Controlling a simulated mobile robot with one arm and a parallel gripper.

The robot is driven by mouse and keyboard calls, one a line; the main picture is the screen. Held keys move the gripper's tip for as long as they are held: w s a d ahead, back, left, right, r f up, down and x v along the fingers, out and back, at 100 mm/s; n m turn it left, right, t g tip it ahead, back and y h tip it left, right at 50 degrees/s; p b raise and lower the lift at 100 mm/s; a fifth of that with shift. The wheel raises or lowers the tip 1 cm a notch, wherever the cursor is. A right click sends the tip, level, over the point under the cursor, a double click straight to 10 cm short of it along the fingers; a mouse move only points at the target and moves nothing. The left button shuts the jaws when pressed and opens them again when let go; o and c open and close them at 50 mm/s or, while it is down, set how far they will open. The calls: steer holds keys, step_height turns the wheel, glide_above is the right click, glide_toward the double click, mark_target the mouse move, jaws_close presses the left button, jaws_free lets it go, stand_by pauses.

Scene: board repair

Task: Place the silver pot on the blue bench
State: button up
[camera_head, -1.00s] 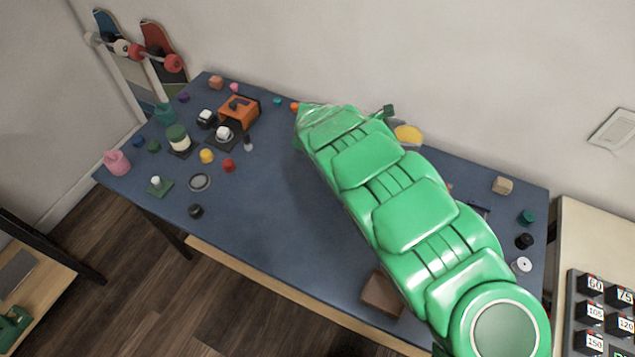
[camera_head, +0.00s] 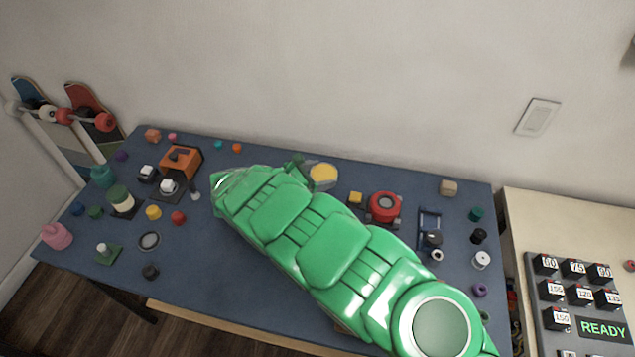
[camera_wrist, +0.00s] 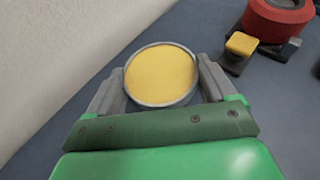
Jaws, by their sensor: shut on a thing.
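The silver pot (camera_wrist: 161,75) is round, with a grey metal rim and a yellow top. My gripper (camera_wrist: 160,84) is shut on it, one grey finger on each side. In the head view the pot (camera_head: 322,176) shows near the back edge of the blue bench (camera_head: 205,275), beyond my green arm. My arm hides most of my gripper (camera_head: 306,172) there. The blue bench top also shows around the pot in the wrist view (camera_wrist: 265,110). I cannot tell whether the pot's base touches it.
A red round device (camera_head: 384,207) and a yellow block (camera_head: 355,198) stand right of the pot. An orange machine (camera_head: 180,161) and several small parts crowd the left side. The wall (camera_wrist: 60,60) is close behind the pot. The front left middle of the bench is clear.

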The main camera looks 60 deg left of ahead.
steer(key=shift+f, duration=1.55)
steer(key=shift+f, duration=0.2)
steer(key=o, duration=1)
steer(key=shift+r, duration=0.1)
steer(key=shift+s+r, duration=0.15)
steer(key=shift+s, duration=0.05)
steer(key=v, duration=1.1)
steer(key=shift+s+r, duration=0.15)
steer(key=shift+s, duration=0.1)
